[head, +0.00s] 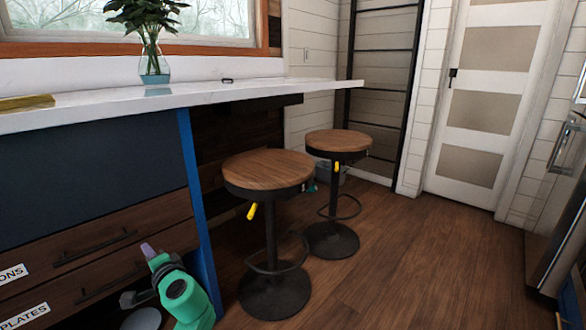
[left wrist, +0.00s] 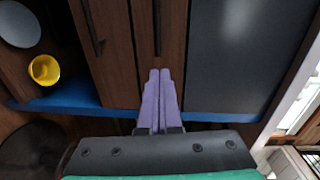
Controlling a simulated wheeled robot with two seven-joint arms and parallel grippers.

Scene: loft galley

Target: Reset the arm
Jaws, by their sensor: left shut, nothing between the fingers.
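My left gripper (head: 148,250) shows in the head view at the lower left, in front of the wooden drawer fronts and left of the blue counter end panel. Its purple fingers point up and away from its green arm. In the left wrist view the fingers (left wrist: 157,100) are shut together with nothing between them, with drawer fronts behind them. Whether they touch the fronts cannot be told.
A white counter (head: 200,94) holds a vase (head: 154,66) with leaves. Two round-seated stools, one near (head: 268,174) and one farther (head: 339,143), stand right of the blue panel (head: 200,215). A yellow cup (left wrist: 44,70) sits near a pale plate (left wrist: 18,24). Open floor (head: 430,260) lies right.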

